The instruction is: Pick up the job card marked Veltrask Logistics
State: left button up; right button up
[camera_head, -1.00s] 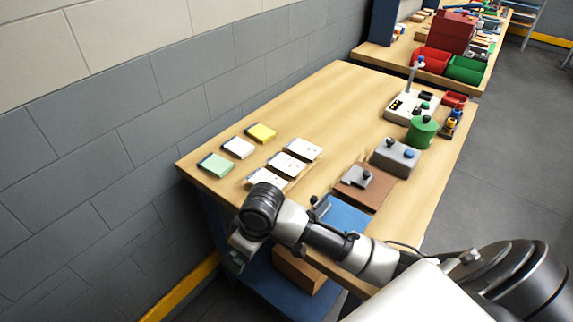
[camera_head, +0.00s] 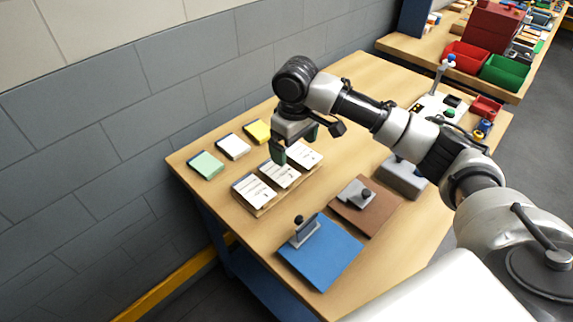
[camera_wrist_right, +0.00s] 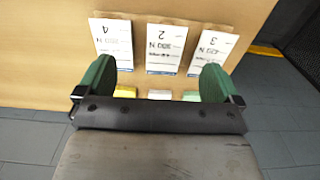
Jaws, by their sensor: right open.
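Three white job cards lie in a row on the wooden table: a near-left card (camera_head: 254,191), a middle card (camera_head: 281,174) and a far-right card (camera_head: 306,156). In the right wrist view they show upside down, with large numbers: 4 on the left card (camera_wrist_right: 112,42), 2 on the middle card (camera_wrist_right: 165,48) and 3 on the right card (camera_wrist_right: 214,45). The name Veltrask Logistics cannot be read on any. My right gripper (camera_head: 294,143) is open and empty above the row, its green fingers (camera_wrist_right: 155,78) apart. My left gripper is out of view.
Green (camera_head: 206,165), white (camera_head: 233,147) and yellow (camera_head: 256,132) pads lie along the wall-side edge. A blue board (camera_head: 325,256) with a clip, a brown board (camera_head: 365,214) and a grey block (camera_head: 402,179) stand right of the cards. The wall is close on the left.

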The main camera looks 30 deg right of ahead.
aim_at(292, 180)
jog(key=shift+s+a+f, duration=0.1)
jog(key=shift+a+f, duration=0.15)
jog(key=shift+f, duration=0.4)
jog(key=shift+s+a+f, duration=0.1)
jog(key=shift+a+f, duration=0.1)
jog(key=shift+f, duration=1.05)
jog(key=f, duration=0.1)
jog(key=f+p, duration=0.1)
jog(key=f, duration=0.2)
jog(key=shift+s+f, duration=0.15)
jog(key=shift+s, duration=0.1)
jog(key=shift+f, duration=0.4)
pick_arm(q)
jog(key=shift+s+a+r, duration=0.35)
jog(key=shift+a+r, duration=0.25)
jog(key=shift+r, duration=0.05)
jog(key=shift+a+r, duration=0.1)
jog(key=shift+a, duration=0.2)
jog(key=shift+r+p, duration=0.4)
jog(key=shift+p, duration=0.25)
pick_arm(e)
jog(key=shift+f, duration=0.2)
jog(key=shift+c, duration=0.2)
